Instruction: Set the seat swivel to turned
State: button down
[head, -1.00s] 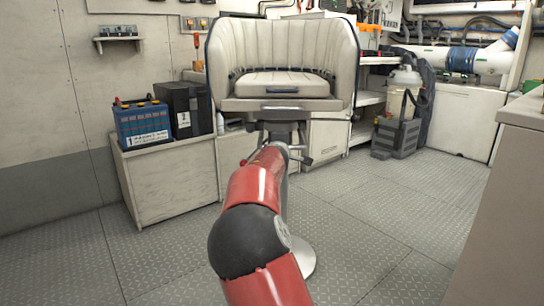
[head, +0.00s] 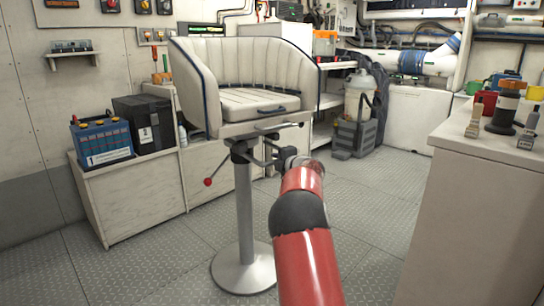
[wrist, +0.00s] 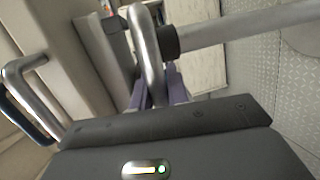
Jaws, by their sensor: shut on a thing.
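The cream helm seat (head: 250,103) with blue piping stands on a metal pedestal (head: 245,215) with a round base. It faces toward the front right, at an angle to the wall. Under it are a lever with a red knob (head: 208,182), pointing left, and a grey metal bar (head: 262,157). My gripper (head: 289,158) is at the right under the seat's front edge. In the wrist view, its purple fingers (wrist: 160,88) are shut on the bent metal bar (wrist: 146,50). The fingertips are partly hidden behind the bar.
A low cabinet (head: 150,193) with a blue battery (head: 101,140) and a black box (head: 145,122) stands at left behind the seat. A counter (head: 480,205) with brushes and cups is at right. A grey caddy with a jug (head: 355,137) stands behind. Open floor lies between.

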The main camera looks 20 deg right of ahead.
jog(key=shift+d+r, duration=0.1)
jog(key=shift+d, duration=0.05)
jog(key=c, duration=1.4)
grip_release()
jog(key=shift+w+d, duration=0.1)
jog(key=shift+w, duration=0.05)
jog(key=shift+o, duration=0.2)
jog(key=v, duration=0.7)
jog(key=shift+s+b, duration=0.4)
jog(key=shift+b, duration=0.05)
